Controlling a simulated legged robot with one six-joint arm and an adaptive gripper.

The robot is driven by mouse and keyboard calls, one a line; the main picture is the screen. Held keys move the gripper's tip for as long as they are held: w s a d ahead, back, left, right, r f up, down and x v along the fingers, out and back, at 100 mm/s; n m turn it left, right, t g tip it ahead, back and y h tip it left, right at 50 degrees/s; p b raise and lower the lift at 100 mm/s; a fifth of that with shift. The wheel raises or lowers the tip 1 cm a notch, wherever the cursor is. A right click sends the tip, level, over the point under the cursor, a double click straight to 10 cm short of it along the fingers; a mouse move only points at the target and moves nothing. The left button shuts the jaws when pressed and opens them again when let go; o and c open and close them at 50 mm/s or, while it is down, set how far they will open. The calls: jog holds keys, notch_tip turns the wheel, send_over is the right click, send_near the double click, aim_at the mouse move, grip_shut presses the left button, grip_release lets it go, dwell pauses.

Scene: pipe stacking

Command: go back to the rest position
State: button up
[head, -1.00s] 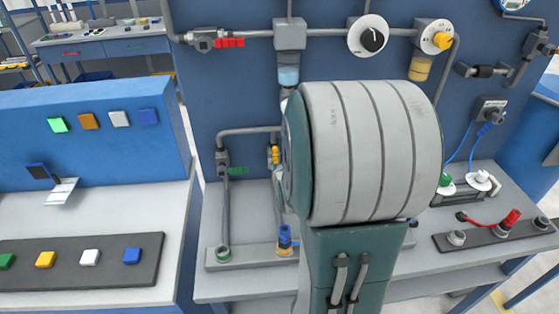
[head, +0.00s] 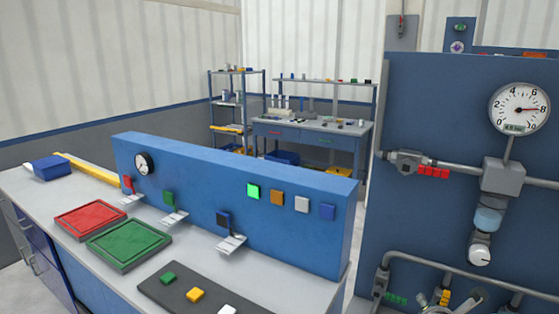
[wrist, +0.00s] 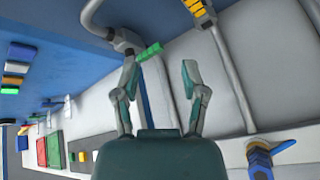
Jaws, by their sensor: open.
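My gripper (wrist: 160,75) shows in the wrist view with its two fingers spread apart and nothing between them. Beyond the fingers are a grey pipe with a green-handled valve (wrist: 148,51), a yellow piece (wrist: 195,6) on another pipe, and a pale surface. A blue fitting (wrist: 260,162) lies at the lower right, apart from the fingers. In the head view the large arm links are out of sight. Small parts at the bottom edge, near the lower pipe, are too cut off to tell whether they are my gripper.
A blue pipe panel (head: 435,120) with a gauge (head: 518,108) and a red-handled valve (head: 432,171) stands at the right. A bench at the left holds a red tray (head: 90,219), a green tray (head: 128,245) and a blue button panel (head: 235,210). Shelves stand behind.

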jog(key=s+a+r+m+g+y, duration=0.2)
jog(key=s+a+r+m, duration=0.2)
jog(key=s+a+m, duration=0.3)
jog(key=s+a+r+m+g+y, duration=0.3)
jog(key=s+a+m, duration=0.5)
jog(key=a+m, duration=0.6)
jog(key=shift+s+a+r+m+y, duration=0.2)
jog(key=shift+a+r+m+y, duration=0.15)
jog(key=shift+m, duration=0.45)
jog(key=shift+d, duration=0.2)
dwell(2.1)
